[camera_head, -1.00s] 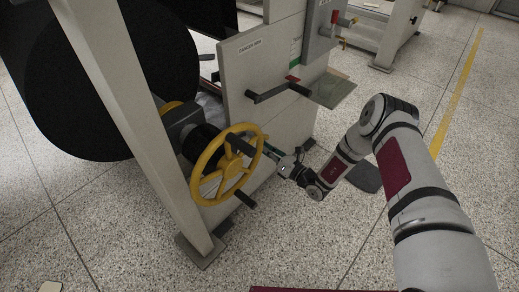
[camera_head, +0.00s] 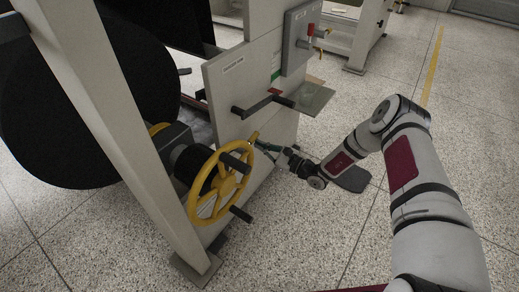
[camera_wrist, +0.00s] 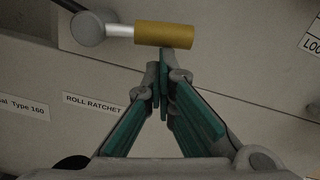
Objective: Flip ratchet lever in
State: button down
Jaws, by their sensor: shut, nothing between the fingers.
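The ratchet lever (camera_wrist: 163,35) has a yellow cylindrical grip, a short metal shaft and a round grey hub (camera_wrist: 88,29) at its left. It lies roughly level across the upper middle of the wrist view. A label reading "ROLL RATCHET" (camera_wrist: 94,105) is on the pale panel below it. My gripper (camera_wrist: 163,75) is shut and empty, its green-padded fingers pointing up, with the tips a little below the grip in the picture. I cannot tell whether they touch it. In the head view my gripper (camera_head: 258,145) is at the right of the yellow handwheel's upper rim.
The yellow handwheel (camera_head: 195,205) with black handles stands close left of my gripper. A black crank bar (camera_head: 258,107) sticks out of the panel (camera_head: 235,90) above. A pale post (camera_head: 125,130) and a large black roll (camera_head: 60,110) are at the left.

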notch_tip(320, 180, up, 4)
jog(key=n+p, duration=0.3)
jog(key=n, duration=0.1)
jog(key=shift+f+n, duration=0.15)
jog(key=shift+n, duration=0.25)
jog(key=shift+a, duration=0.1)
dwell(0.3)
send_near(256, 136)
jog(key=d+f, duration=0.3)
jog(key=d, duration=0.1)
jog(key=shift+w, duration=0.25)
dwell(0.4)
